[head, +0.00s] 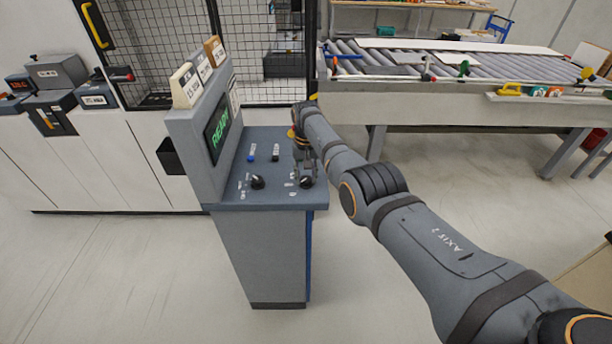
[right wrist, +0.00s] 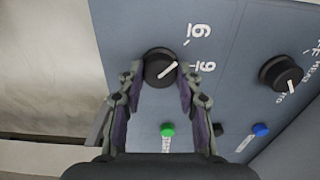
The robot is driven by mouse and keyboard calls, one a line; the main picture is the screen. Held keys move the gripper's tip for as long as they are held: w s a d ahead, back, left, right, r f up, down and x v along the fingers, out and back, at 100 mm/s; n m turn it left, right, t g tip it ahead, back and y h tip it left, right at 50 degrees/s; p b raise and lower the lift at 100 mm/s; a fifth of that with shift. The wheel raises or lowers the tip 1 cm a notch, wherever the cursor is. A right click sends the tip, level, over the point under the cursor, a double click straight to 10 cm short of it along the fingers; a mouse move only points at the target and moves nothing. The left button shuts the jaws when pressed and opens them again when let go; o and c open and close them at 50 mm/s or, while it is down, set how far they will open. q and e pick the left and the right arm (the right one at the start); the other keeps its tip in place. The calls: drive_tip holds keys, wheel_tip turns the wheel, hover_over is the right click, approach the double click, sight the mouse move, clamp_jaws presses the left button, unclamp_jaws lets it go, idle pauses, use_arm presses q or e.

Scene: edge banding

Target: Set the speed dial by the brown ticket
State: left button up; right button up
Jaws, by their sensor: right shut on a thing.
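The speed dial (right wrist: 158,68), a black knob with a white pointer line, sits between the fingers of my right gripper (right wrist: 158,82) in the right wrist view. The gripper is shut on it. The pointer slants to the upper right, towards the white number marks beside the dial, which appear turned and are hard to read. In the head view the right gripper (head: 305,172) is at the right edge of the console panel, over the dial (head: 306,183). The brown ticket (head: 214,50) stands on top of the console; its print is too small to read. My left gripper is out of view.
A second black knob (right wrist: 281,73) is on the panel (head: 229,190), with a blue button (head: 251,158), a black button (head: 275,158) and a green button (right wrist: 167,130). The screen (head: 219,128) reads READY.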

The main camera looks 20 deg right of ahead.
sight(306, 179)
drive_tip(key=shift+r, duration=0.1)
drive_tip(key=o, duration=1.2)
drive_tip(key=shift+c, duration=0.2)
wheel_tip(306, 179, up, 12)
